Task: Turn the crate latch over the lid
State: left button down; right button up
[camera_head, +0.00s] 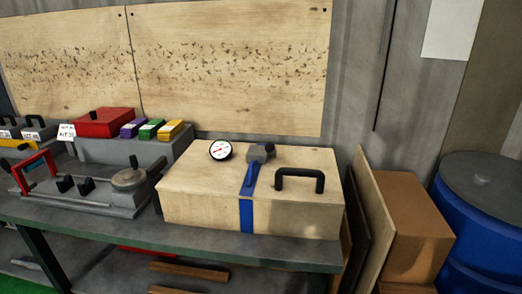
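A pale wooden crate (200,207) stands on the grey bench in the middle of the head view. A blue band (246,216) runs down its front face. A blue lever-like piece (251,176), which looks like the latch, lies across the lid in line with the band. A grey-blue block (262,152) sits at its far end. I cannot tell how the lever is joined to the crate. A black handle (300,180) is on the lid to the right of the lever. Neither of my grippers is in view.
A white dial gauge (220,150) is at the lid's back left. A grey fixture with a round part (128,178) stands left of the crate. A red box (104,122) and small coloured boxes are behind it. Boards and a brown box (419,225) stand to the right, beside a blue drum (480,220).

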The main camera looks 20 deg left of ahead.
aim_at(153, 171)
jog(key=u, duration=1.4)
